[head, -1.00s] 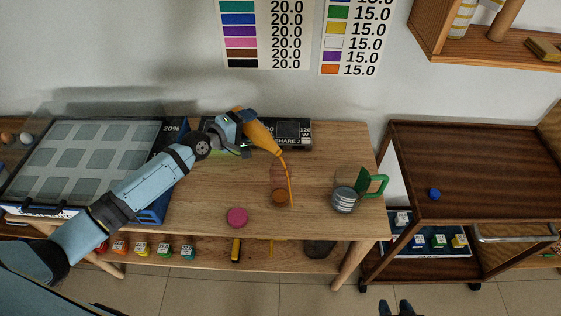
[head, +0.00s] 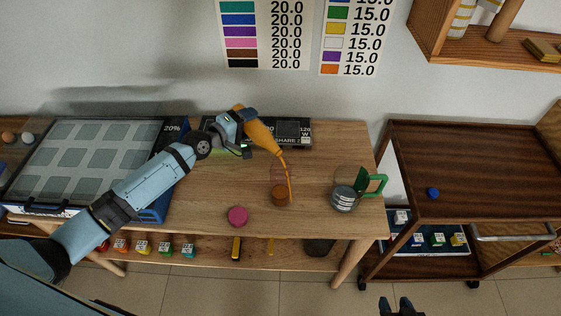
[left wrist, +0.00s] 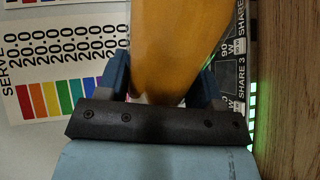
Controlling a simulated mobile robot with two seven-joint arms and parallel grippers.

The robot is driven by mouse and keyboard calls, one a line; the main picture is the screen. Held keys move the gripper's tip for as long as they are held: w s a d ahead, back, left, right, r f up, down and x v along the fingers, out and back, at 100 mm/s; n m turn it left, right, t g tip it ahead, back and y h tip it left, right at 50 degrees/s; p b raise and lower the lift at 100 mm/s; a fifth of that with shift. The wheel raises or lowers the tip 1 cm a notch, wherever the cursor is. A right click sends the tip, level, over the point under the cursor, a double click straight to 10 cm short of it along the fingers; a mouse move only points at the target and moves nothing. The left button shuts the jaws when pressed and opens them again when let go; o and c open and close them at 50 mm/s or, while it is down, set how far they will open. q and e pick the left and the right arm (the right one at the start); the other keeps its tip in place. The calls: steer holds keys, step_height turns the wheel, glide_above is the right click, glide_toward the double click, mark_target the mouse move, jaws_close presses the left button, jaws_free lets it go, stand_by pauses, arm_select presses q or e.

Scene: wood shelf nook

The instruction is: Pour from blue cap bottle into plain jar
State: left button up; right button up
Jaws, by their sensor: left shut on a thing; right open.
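My left gripper (head: 240,120) is shut on an orange bottle (head: 262,136), tilted with its neck down to the right. The bottle has no cap on; its orange body also fills the middle of the left wrist view (left wrist: 180,45). A thin orange stream (head: 287,172) falls from its mouth to the clear jar (head: 278,171) below. The jar stands upright on the wooden table with orange-brown liquid (head: 280,198) in its bottom. The stream runs down near the jar's right side. A blue cap (head: 433,193) lies on the cart. My right gripper (head: 398,304) is open and empty at the bottom edge.
A pink round lid (head: 238,216) lies left of the jar. A panelled tray (head: 90,160) fills the table's left. A dark wood cart (head: 480,165) stands right.

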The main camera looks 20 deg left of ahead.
arm_select(q)
steer(key=shift+s+d+r+m+t+y+p, duration=0.15)
steer(key=shift+r+m+p, duration=0.3)
steer(key=shift+p, duration=0.35)
steer(key=shift+d+r+m+t+y+p, duration=0.15)
steer(key=shift+r+m+p, duration=0.15)
steer(key=shift+r+p, duration=0.4)
steer(key=shift+s+d+r+m+p, duration=0.15)
steer(key=shift+r+m+p, duration=0.25)
steer(key=shift+p, duration=0.5)
stand_by(0.6)
